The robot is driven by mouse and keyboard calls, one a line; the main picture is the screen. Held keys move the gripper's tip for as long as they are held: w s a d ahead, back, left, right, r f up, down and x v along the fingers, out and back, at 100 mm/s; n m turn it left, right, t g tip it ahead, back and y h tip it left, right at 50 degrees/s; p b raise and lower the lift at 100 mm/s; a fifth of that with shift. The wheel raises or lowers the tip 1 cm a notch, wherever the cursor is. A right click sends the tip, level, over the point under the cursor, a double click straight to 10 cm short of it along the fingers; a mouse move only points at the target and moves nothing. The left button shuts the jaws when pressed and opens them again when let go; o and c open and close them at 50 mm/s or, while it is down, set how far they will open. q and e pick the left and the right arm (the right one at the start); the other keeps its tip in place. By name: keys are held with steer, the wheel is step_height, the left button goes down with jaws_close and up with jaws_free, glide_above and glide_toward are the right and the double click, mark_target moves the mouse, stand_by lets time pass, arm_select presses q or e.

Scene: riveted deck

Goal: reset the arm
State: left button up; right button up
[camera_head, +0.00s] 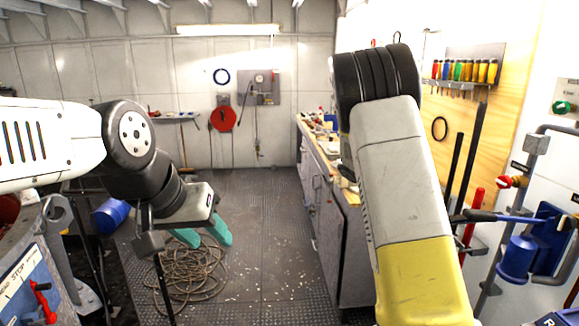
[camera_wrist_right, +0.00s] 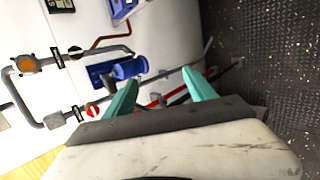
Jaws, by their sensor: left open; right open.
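My left arm comes in from the left in the head view. Its gripper (camera_head: 205,238) has teal fingers that stand apart, open and empty, pointing down over the deck. My right arm rises at the right of the head view, with a grey and yellow link, and hides part of the workbench. My right gripper is not visible in the head view. In the right wrist view, the right gripper (camera_wrist_right: 157,97) shows two teal fingers spread wide with nothing between them. Beyond them are a white wall unit with pipes and the dark deck.
A coiled rope or hose (camera_head: 180,280) lies on the riveted deck below my left gripper. A workbench (camera_head: 325,215) stands right of centre. A blue valve assembly (camera_head: 517,258) projects from the right wall. A blue drum (camera_head: 108,216) lies at left. The middle deck is open.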

steer(key=s+a+r+t+y, duration=0.3)
steer(key=s+a+r+y, duration=0.2)
steer(key=s+a, duration=0.5)
steer(key=s+a+r+t+y, duration=0.4)
steer(key=s+a+r+y, duration=0.2)
steer(key=s+a, duration=0.4)
steer(key=s+r, duration=0.1)
steer(key=s, duration=0.1)
steer(key=shift+s+a+r+t+y, duration=0.15)
steer(key=shift+s+r+t+y, duration=0.15)
steer(key=shift+r, duration=0.1)
